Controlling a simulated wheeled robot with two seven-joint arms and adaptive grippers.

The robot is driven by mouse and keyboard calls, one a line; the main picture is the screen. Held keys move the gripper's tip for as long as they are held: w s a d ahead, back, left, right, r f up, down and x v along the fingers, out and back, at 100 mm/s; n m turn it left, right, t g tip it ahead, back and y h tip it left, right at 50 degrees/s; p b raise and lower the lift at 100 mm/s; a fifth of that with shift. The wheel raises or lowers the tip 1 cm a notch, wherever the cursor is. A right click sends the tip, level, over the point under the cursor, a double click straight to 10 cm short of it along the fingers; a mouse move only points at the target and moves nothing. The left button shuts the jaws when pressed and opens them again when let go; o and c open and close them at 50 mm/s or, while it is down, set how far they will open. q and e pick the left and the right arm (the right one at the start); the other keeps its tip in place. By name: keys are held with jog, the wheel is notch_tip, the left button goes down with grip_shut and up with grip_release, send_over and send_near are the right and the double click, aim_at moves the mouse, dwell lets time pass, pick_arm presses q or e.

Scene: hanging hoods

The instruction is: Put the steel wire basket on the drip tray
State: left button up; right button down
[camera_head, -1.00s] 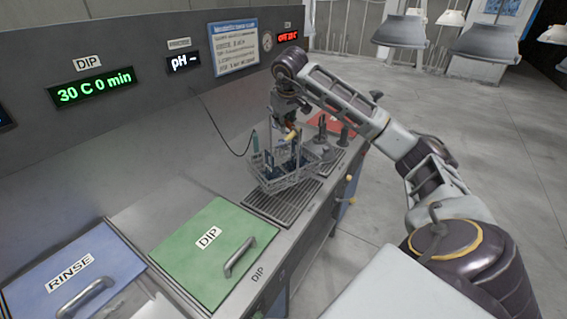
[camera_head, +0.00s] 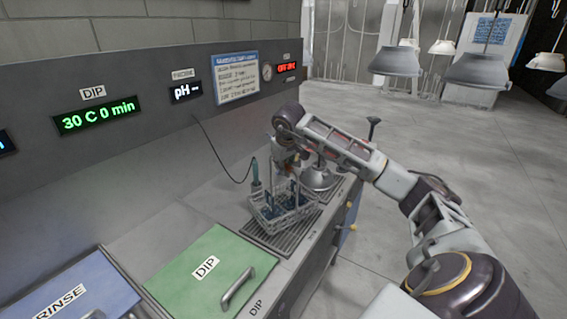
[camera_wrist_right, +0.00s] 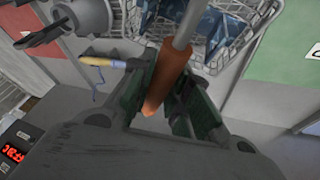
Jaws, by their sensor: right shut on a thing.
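The steel wire basket (camera_head: 280,208) holds dark blue pieces and hangs upright over the slatted drip tray (camera_head: 258,239) on the counter. I cannot tell whether its bottom touches the tray. My right gripper (camera_head: 291,163) is above the basket. In the right wrist view, my right gripper (camera_wrist_right: 168,98) is shut on the basket's orange handle grip (camera_wrist_right: 167,78), and a metal rod runs from it toward the basket (camera_wrist_right: 225,42). The basket covers part of the tray. My left gripper is not in view.
The green DIP lid (camera_head: 195,262) and blue RINSE lid (camera_head: 75,295) lie left of the tray. The back panel carries displays (camera_head: 95,115).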

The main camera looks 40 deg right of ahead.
dwell(0.4)
jog(key=shift+f, duration=1.95)
jog(key=c, duration=1.3)
grip_release()
jog(key=shift+f, duration=0.15)
jog(key=shift+c, duration=0.2)
jog(key=v, duration=1.2)
jog(key=shift+a, duration=0.1)
